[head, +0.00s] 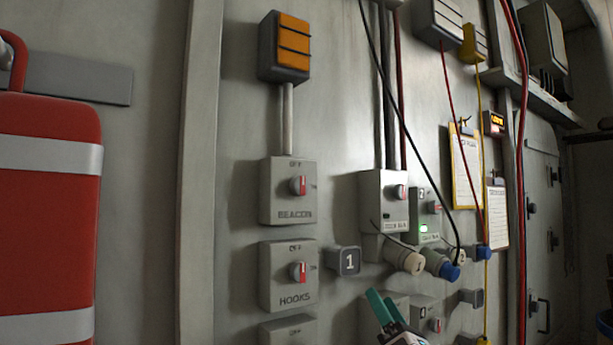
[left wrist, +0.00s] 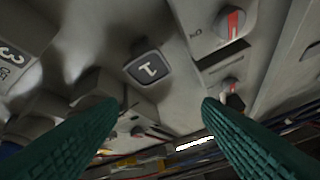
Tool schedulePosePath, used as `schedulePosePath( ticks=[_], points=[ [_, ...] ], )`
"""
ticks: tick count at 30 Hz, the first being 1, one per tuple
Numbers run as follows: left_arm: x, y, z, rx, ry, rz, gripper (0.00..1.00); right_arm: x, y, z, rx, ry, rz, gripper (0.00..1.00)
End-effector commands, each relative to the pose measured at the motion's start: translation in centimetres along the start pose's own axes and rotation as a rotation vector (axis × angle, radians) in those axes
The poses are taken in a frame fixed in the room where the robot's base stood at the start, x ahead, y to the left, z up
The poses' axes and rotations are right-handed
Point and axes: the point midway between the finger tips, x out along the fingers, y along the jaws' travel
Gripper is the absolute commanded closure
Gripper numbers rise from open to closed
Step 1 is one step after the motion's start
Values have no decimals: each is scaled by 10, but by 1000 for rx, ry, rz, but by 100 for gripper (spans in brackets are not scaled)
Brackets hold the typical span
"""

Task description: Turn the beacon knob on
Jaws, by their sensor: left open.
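The beacon knob (head: 298,186) is a small round knob with a red and white mark, on a grey box (head: 270,205) labelled BEACON. Its mark stands about upright, toward the lettering at the top. My left gripper (head: 382,306) is low in the head view, below and right of the beacon box and apart from it. In the left wrist view its two green fingers (left wrist: 160,102) are spread with nothing between them. My right gripper is not in view.
An orange beacon lamp (head: 293,45) is above the beacon box. A similar HOOKS box (head: 270,292) is just below. A plate numbered 1 (head: 345,261), plugs (head: 405,262) and hanging cables (head: 392,85) are to the right. A red case (head: 45,230) is at left.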

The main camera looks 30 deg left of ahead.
Motion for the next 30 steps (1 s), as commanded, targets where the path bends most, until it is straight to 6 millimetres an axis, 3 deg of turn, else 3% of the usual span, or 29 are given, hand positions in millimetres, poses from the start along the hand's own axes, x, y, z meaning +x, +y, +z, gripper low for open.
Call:
schedulePosePath(
  ticks=[1,3,6,9,14,30],
  points=[
    [33,-49,-28,-166,-77,-63,41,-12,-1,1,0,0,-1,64],
    [56,-94,-44,-354,-169,-113,41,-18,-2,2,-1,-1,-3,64],
    [75,-137,-58,-551,-259,-153,41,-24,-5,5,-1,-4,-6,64],
    [83,-159,-65,-661,-308,-168,41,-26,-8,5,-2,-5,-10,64],
    [96,-168,-64,-705,-330,-173,41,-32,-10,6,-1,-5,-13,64],
    [186,-173,-31,-697,-326,-174,41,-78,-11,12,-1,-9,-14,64]
  ],
)
